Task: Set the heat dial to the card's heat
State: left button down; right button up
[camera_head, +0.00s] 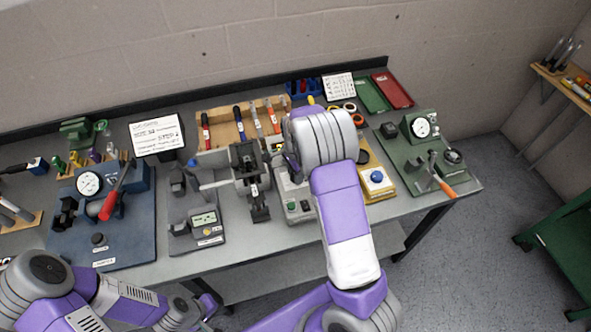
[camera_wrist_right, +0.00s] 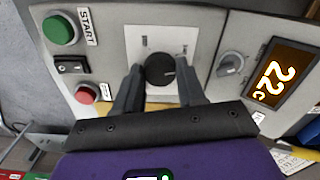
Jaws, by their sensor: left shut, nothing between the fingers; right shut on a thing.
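The dark round dial (camera_wrist_right: 159,70) sits on a pale plate in the right wrist view. A faint mark shows on its right side; the plate's small lettering is unreadable. My right gripper (camera_wrist_right: 160,82) is shut on this dial, one finger on each side. In the head view my right arm hides the dial. The grey machine (camera_head: 293,196) shows partly there. A white card (camera_head: 157,133) with handwriting stands at the back left; a smaller white card (camera_head: 338,87) stands further right. Neither reads clearly. My left gripper (camera_head: 207,304) is shut and empty at the bottom, below the bench front.
The panel has a green START button (camera_wrist_right: 60,30), a rocker switch (camera_wrist_right: 73,66), a red button (camera_wrist_right: 87,93), a grey knob (camera_wrist_right: 231,65) and an orange display (camera_wrist_right: 284,72) reading about 22c. Blue (camera_head: 125,230) and green (camera_head: 405,172) stations flank the bench.

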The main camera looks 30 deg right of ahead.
jog(key=m+p, duration=0.3)
jog(key=m, duration=0.2)
jog(key=shift+r+m, duration=0.15)
jog(key=shift+m, duration=0.15)
jog(key=shift+m+p, duration=1.2)
jog(key=shift+m, duration=1.1)
jog(key=o, duration=1.1)
jog(key=shift+c, duration=0.2)
notch_tip(320, 180, up, 7)
jog(key=shift+r, duration=0.2)
jog(key=shift+f, duration=0.1)
